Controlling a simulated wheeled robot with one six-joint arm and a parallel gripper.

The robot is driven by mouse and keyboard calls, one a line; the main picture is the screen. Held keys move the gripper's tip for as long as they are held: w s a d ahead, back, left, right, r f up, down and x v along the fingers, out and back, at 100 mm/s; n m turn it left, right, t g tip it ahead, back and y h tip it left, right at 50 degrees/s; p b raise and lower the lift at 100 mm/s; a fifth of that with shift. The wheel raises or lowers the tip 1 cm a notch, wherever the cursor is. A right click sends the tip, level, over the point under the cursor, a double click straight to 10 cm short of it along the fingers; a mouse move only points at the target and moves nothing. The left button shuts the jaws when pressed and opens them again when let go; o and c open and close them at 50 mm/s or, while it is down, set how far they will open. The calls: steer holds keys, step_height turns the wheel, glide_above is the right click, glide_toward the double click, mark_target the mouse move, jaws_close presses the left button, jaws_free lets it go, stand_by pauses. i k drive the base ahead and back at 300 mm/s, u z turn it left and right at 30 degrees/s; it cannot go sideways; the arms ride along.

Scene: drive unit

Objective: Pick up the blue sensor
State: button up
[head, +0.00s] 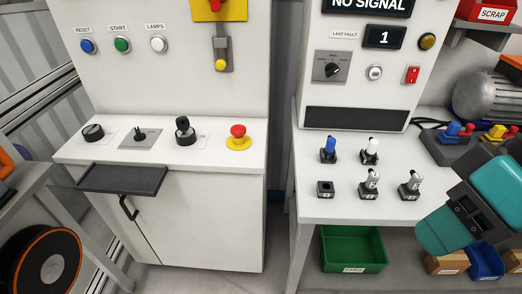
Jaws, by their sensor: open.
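The blue sensor (328,146) stands upright in a small black holder at the back left of the white table on the right. A white sensor (371,147) stands in a similar holder just to its right. In the front row are a black holder (325,189) that looks empty and two grey sensors, one in the middle (371,182) and one on the right (411,184). Teal and dark links of my own arm cross the right edge of the picture. My gripper's fingers do not show. Nothing covers the blue sensor.
A white cabinet (333,94) with a screen and switches rises behind the sensors. A control console (205,150) with knobs and a red emergency button stands left. A green bin (352,250) sits under the table. A motor (486,96) and colored connectors are at right.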

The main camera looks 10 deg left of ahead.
mark_target(328, 151)
steer(key=u, duration=0.3)
steer(key=i, duration=1)
